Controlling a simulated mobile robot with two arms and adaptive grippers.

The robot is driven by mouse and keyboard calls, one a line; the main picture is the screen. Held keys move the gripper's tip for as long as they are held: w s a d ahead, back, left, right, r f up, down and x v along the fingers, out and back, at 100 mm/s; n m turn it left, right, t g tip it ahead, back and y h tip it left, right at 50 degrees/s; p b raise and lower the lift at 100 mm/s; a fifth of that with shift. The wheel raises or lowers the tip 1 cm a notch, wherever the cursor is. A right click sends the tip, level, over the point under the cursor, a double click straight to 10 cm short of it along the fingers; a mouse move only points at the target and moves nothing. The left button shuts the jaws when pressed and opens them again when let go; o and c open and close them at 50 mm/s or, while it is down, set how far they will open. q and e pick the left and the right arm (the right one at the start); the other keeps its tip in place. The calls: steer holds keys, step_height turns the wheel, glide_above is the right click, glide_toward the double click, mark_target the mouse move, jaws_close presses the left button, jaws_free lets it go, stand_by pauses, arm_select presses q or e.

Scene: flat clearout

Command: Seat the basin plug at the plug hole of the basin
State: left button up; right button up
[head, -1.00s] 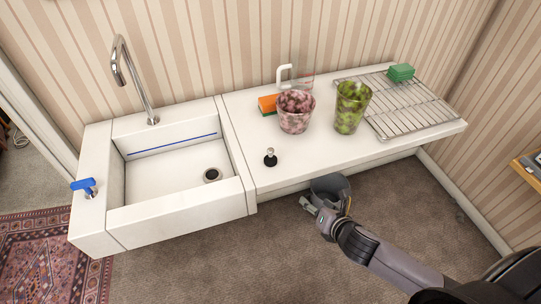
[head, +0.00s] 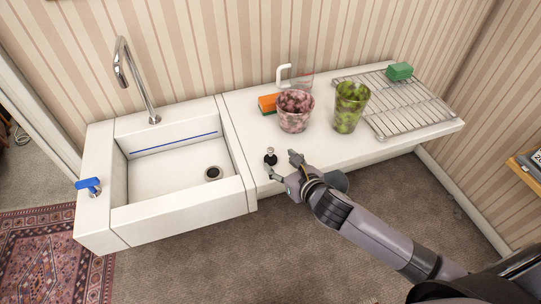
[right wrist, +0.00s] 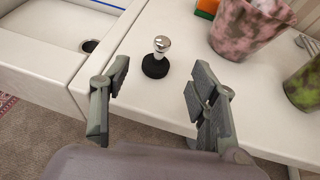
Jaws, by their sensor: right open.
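The basin plug (head: 270,157) is black with a silver knob and stands upright on the white counter, right of the basin. It also shows in the right wrist view (right wrist: 157,58), beyond and between my open fingers. My right gripper (head: 282,163) is open and empty at the counter's front edge, close to the plug; I see no contact. Its fingers show in the right wrist view (right wrist: 158,98). The white basin (head: 150,218) is at the left, and its dark plug hole (head: 213,173) is uncovered in the basin floor. My left gripper is not in view.
A pink mottled tumbler (head: 294,112), a green mottled tumbler (head: 350,108), a clear jug with a white handle (head: 284,75) and an orange sponge (head: 267,103) stand behind. A wire rack (head: 410,105) holds a green sponge (head: 399,71).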

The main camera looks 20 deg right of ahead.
mark_target(272, 155)
steer(key=shift+p+x, duration=0.55)
steer(key=shift+x, duration=3)
steer(key=shift+r, duration=0.15)
steer(key=shift+s, duration=0.1)
steer(key=shift+c, duration=0.2)
jaws_close()
